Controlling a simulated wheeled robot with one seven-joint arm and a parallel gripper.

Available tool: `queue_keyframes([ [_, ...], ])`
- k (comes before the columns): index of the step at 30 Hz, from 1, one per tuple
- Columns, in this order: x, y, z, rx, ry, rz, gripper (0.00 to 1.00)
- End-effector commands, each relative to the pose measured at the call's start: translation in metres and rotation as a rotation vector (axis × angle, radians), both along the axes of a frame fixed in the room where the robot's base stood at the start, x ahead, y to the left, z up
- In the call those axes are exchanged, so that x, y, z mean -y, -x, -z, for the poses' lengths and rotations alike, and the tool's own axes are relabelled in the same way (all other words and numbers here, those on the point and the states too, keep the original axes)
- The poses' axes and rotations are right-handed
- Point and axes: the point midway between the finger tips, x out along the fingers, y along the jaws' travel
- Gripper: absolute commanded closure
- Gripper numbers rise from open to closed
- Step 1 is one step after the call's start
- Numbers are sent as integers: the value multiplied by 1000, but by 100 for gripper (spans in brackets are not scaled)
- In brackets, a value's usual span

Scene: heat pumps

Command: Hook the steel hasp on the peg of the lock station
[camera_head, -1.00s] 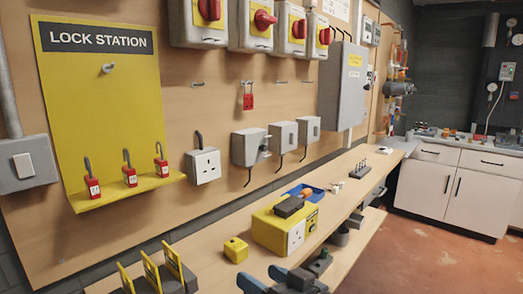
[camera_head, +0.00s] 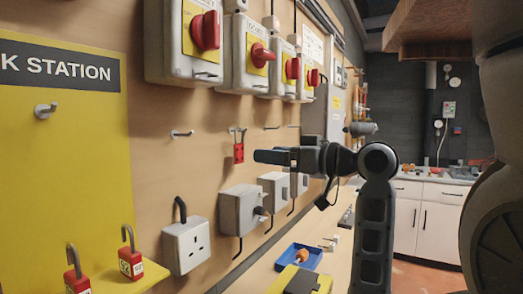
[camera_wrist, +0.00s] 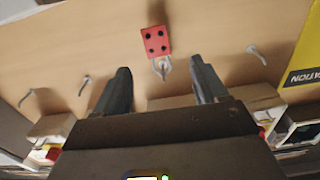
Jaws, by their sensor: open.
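The hasp (camera_head: 239,151) has a red body with dark holes and hangs by its steel jaws on a hook on the wooden wall. In the wrist view the hasp (camera_wrist: 156,42) appears between and beyond my two fingers, its steel end toward me. My gripper (camera_wrist: 160,85) is open and empty, and apart from the hasp. In the head view my gripper (camera_head: 262,156) reaches toward the wall, just right of the hasp and about level with its lower end. The lock station (camera_head: 65,160) is a yellow board at the left, and its bare peg (camera_head: 45,110) sticks out below the sign.
Grey isolator boxes with red knobs (camera_head: 205,32) stick out above the hasp. Socket boxes (camera_head: 185,246) sit below it. Red padlocks (camera_head: 130,255) stand on the station's shelf. Bare hooks (camera_head: 181,134) flank the hasp. The wall between hasp and board is otherwise clear.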

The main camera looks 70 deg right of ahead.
Motion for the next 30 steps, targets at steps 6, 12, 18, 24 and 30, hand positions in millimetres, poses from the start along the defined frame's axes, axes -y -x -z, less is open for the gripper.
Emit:
queue_keyframes([
  [6,3,2,-10,-14,27,-5,28],
  [12,8,-24,-11,-13,26,-7,28],
  [18,15,-51,-11,-13,24,-6,28],
  [24,19,-66,-10,-12,26,-4,28],
  [30,20,-69,-9,-12,26,-3,28],
])
